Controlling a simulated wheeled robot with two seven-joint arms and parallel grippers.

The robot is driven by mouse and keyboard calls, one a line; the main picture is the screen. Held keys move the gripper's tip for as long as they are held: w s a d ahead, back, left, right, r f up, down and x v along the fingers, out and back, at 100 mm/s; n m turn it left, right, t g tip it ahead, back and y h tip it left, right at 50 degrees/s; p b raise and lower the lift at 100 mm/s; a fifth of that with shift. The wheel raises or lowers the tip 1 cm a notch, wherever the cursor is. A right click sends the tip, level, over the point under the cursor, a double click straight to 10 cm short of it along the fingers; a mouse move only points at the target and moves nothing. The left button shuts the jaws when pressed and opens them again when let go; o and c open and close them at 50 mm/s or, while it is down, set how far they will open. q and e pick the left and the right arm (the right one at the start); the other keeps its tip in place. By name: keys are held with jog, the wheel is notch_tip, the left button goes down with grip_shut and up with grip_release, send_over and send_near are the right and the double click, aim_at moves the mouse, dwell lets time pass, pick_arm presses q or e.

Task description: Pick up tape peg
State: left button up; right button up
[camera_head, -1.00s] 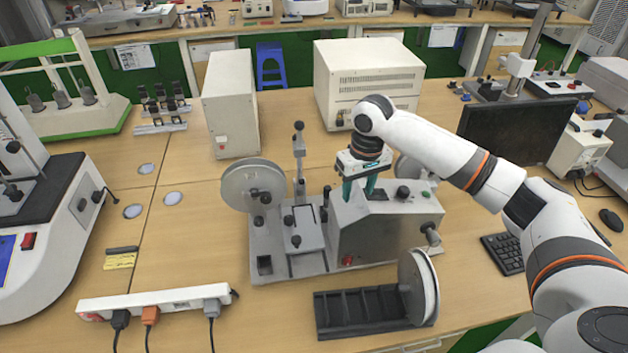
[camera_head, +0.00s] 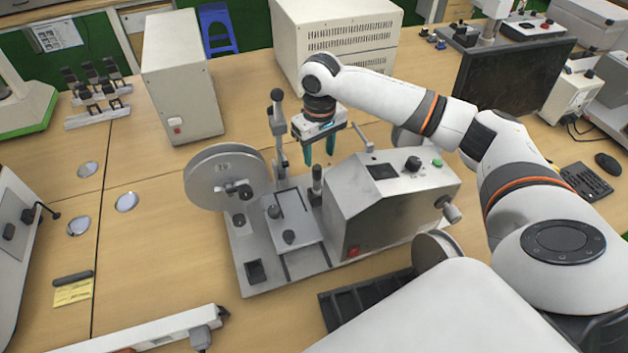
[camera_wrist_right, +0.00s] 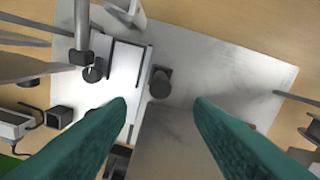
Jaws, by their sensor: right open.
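The taping machine (camera_head: 345,265) stands on the bench with a flat grey base, a metal box and round reels. A short upright peg with a dark knob (camera_head: 316,185) stands between the box and the small plate; it may be the tape peg. In the wrist view this dark peg (camera_wrist_right: 160,82) lies beyond the fingertips, roughly between them. My right gripper (camera_head: 319,155) has green fingers pointing down, apart and empty, above and behind the peg. The fingers also show in the wrist view (camera_wrist_right: 161,104). My left gripper is not in view.
A white reel (camera_head: 225,178) stands at the machine's left, beside a tall thin post (camera_head: 278,125). The metal box (camera_head: 390,205) is right of the fingers. A black slotted rack (camera_head: 362,300) lies in front. The bench left of the machine is mostly clear.

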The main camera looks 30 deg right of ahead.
aim_at(317, 167)
notch_tip(317, 167, down, 3)
jog(key=shift+s+f, duration=0.1)
jog(key=shift+f, duration=0.1)
jog(key=shift+w+f+p, duration=0.2)
jog(key=shift+f+p, duration=0.15)
jog(key=shift+f, duration=0.3)
jog(key=f, duration=0.4)
jog(key=shift+w+f+p, duration=0.15)
jog(key=shift+w+p, duration=0.1)
jog(key=shift+p, duration=0.1)
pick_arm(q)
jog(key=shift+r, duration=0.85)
pick_arm(e)
jog(key=shift+c, duration=0.4)
grip_shut()
notch_tip(317, 167, up, 10)
jog(key=shift+r+b, duration=0.1)
jog(key=shift+b, duration=0.5)
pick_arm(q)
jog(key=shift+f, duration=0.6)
